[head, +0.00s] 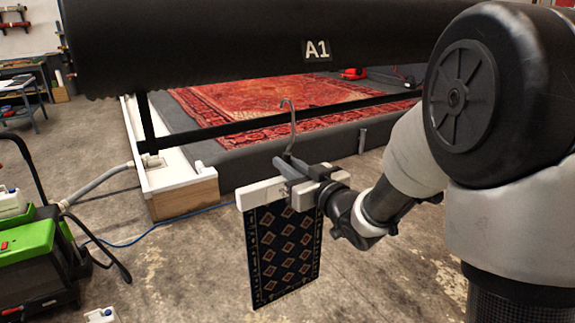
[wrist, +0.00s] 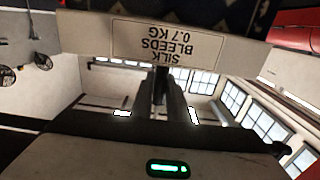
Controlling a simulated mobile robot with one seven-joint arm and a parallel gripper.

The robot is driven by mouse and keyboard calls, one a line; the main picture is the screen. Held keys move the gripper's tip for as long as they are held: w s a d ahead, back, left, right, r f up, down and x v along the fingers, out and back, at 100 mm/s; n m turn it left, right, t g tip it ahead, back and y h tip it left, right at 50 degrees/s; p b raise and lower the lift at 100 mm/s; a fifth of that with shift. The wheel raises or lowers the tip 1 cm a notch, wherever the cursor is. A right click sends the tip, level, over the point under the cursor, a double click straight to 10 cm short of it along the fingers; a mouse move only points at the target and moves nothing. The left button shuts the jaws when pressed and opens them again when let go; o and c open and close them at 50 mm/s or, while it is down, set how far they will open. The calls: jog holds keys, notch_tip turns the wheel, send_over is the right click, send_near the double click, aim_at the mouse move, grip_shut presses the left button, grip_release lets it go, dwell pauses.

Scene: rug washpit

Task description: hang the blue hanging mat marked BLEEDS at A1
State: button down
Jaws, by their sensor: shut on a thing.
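The blue hanging mat (head: 283,255) is dark blue with rows of tan diamonds. It hangs from a pale header bar (head: 262,193) with a grey hook (head: 291,118) rising above it. My gripper (head: 290,170) is shut on the hanger at the base of the hook. In the wrist view, the gripper (wrist: 160,95) is below an upside-down label (wrist: 168,45) reading SILK BLEEDS 0.7 KG.
A red patterned rug (head: 260,103) lies on a raised grey platform behind, with a dark bar crossing in front. A white trough (head: 150,175) edges its left side. A green and black machine (head: 35,260) stands at lower left. Concrete floor (head: 190,285) is open below the mat.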

jog(key=shift+f+b, duration=0.9)
